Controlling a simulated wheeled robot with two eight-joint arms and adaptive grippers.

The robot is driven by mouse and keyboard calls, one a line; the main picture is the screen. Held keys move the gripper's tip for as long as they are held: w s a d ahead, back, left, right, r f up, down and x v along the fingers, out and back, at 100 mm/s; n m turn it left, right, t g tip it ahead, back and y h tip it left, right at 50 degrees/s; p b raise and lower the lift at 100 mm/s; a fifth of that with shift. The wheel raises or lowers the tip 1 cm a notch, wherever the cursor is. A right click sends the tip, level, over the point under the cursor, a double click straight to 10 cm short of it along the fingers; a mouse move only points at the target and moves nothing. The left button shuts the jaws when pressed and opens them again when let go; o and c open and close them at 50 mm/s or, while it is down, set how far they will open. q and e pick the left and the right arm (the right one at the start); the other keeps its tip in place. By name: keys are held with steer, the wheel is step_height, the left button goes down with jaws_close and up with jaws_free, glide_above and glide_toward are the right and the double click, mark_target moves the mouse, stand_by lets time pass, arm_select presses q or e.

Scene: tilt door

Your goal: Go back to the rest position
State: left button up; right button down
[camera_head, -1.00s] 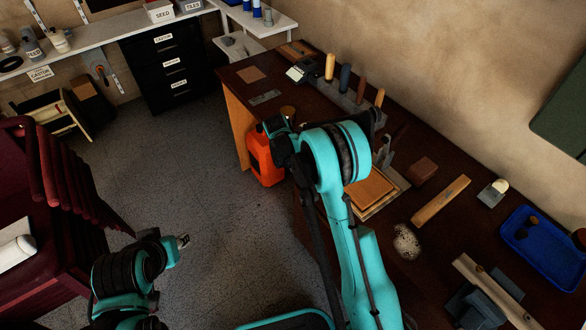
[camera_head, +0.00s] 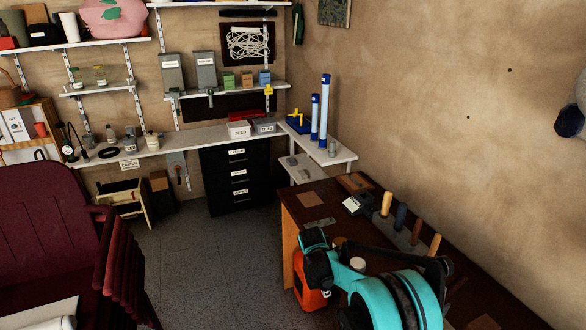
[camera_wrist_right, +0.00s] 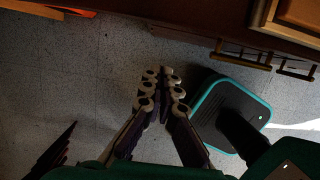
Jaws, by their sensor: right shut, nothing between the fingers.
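My right arm (camera_head: 395,300) rises at the bottom right of the head view, its teal elbow in front of the dark workbench (camera_head: 330,215). In the right wrist view, my right gripper (camera_wrist_right: 163,74) is shut and empty, its fingertips together above the grey floor. My wheeled base (camera_wrist_right: 230,112), black with a teal rim, shows to the right of the fingers. My left gripper is in neither current view.
The workbench carries several upright handles (camera_head: 401,217). An orange container (camera_head: 308,291) stands on the floor beside it. Stacked dark red chairs (camera_head: 50,235) are at left, and a black drawer cabinet (camera_head: 236,178) is at the back. Open floor (camera_head: 215,260) lies between.

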steer(key=s+d+r+m+t+y, duration=0.2)
steer(key=s+d+r+m+t, duration=0.1)
steer(key=s+r+m, duration=0.9)
steer(key=s+r+m+t, duration=0.1)
steer(key=s+m, duration=0.3)
steer(key=s, duration=0.4)
steer(key=s+d+r+m+t, duration=0.1)
steer(key=s+r+m+t, duration=0.1)
steer(key=s+m, duration=0.3)
steer(key=s, duration=0.3)
steer(key=shift+s+d+r+m+y, duration=0.2)
steer(key=shift+d+r+m+y, duration=0.05)
steer(key=shift+r+m+y, duration=0.05)
steer(key=shift+d, duration=0.1)
